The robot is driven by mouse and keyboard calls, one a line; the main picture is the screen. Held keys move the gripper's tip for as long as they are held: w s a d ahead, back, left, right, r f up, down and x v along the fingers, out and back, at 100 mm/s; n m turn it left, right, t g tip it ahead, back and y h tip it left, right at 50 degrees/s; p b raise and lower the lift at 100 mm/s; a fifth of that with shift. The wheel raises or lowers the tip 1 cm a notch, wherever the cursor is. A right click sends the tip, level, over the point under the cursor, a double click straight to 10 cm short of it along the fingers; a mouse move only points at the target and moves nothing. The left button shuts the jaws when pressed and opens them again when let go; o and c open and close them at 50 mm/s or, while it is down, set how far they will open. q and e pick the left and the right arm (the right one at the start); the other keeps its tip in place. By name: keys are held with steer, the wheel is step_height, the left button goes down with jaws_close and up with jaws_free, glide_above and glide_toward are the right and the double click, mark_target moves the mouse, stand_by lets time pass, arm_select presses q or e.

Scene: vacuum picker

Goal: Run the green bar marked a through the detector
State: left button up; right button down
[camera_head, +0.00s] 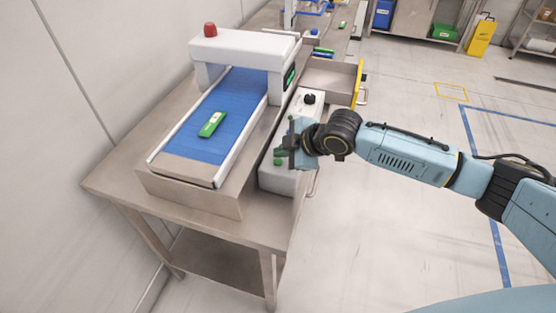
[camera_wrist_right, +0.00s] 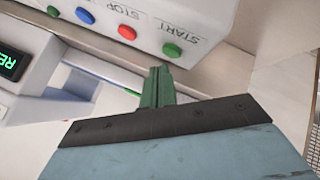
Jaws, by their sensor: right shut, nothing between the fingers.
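A green bar (camera_head: 212,123) with a pale label lies on the blue belt (camera_head: 232,101) of the detector, in front of its white arch (camera_head: 245,49). The letter on it is too small to read. My right gripper (camera_head: 281,151) is shut and empty over the control box (camera_head: 278,180) beside the belt. In the right wrist view its green fingers (camera_wrist_right: 157,84) are together, close to the green START button (camera_wrist_right: 172,50); I cannot tell whether they touch the box. A red STOP button (camera_wrist_right: 127,32) sits beside START. My left gripper is out of view.
A red lamp (camera_head: 210,30) tops the arch, and a green-lit display (camera_head: 290,76) is on its side. An open drawer (camera_head: 331,76) with a yellow front juts out beyond the box. More green items lie farther back. The floor at right is mostly clear.

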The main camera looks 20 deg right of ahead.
steer(key=shift+f, duration=0.2)
steer(key=shift+f, duration=0.25)
